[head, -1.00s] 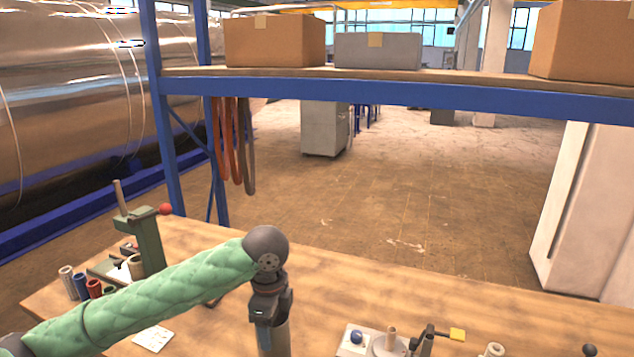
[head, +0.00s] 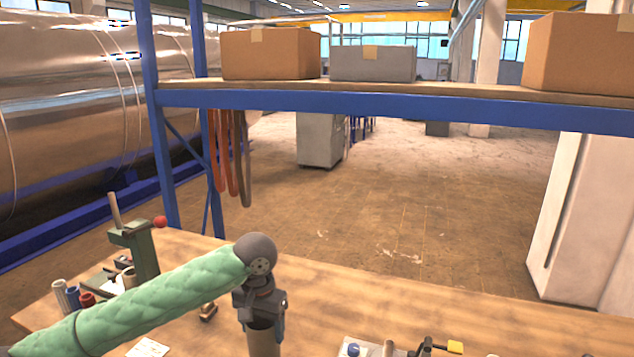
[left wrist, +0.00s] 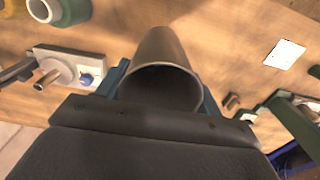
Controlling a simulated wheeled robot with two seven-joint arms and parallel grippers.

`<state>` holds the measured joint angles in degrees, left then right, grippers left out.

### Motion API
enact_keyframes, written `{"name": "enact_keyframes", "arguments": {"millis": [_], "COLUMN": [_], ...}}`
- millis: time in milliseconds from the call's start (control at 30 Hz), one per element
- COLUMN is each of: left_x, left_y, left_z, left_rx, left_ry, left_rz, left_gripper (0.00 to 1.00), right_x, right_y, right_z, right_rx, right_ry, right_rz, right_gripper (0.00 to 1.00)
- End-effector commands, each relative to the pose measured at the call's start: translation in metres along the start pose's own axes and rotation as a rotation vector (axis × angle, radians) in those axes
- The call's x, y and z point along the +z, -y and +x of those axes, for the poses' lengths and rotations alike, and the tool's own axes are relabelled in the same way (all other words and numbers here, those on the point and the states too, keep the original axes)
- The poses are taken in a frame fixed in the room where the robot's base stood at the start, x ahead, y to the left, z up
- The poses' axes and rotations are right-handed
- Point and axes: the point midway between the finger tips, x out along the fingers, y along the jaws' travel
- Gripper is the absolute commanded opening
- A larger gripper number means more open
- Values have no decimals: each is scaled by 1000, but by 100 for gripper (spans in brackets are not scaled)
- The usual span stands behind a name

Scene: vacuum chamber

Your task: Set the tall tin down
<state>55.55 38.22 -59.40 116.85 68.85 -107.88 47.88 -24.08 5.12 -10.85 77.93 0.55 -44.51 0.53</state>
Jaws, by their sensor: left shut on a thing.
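The tall tin (head: 264,338) is a grey-brown open-topped cylinder below my left wrist in the head view. My left gripper (head: 262,318) is shut on it near its rim, and the tin hangs upright from it. In the left wrist view the tin (left wrist: 165,80) shows its open mouth, with a blue finger of the left gripper (left wrist: 163,92) on each side. The tin's lower end is cut off in the head view, so I cannot tell whether it touches the wooden table (head: 330,300). My right gripper is not in view.
A green press (head: 138,245) with a red knob and several small spools (head: 73,296) stand at the table's left. A blue-framed shelf (head: 380,103) with boxes spans above. Bare wood lies right of the tin.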

Motion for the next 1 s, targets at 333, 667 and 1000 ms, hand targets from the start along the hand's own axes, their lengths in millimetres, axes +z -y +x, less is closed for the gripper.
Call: {"name": "enact_keyframes", "arguments": {"millis": [333, 667, 1000], "left_x": [-7, 4, 7], "left_y": [46, 87, 89], "left_z": [18, 40, 45], "left_rx": [-1, 0, 1], "left_ry": [1, 1, -1], "left_rz": [-286, -350, -352], "left_gripper": [28, 28, 28], "right_x": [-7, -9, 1], "right_y": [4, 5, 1], "right_z": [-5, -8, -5], "right_rx": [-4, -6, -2], "right_ry": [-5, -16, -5], "right_rz": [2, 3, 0], "right_gripper": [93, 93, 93]}}
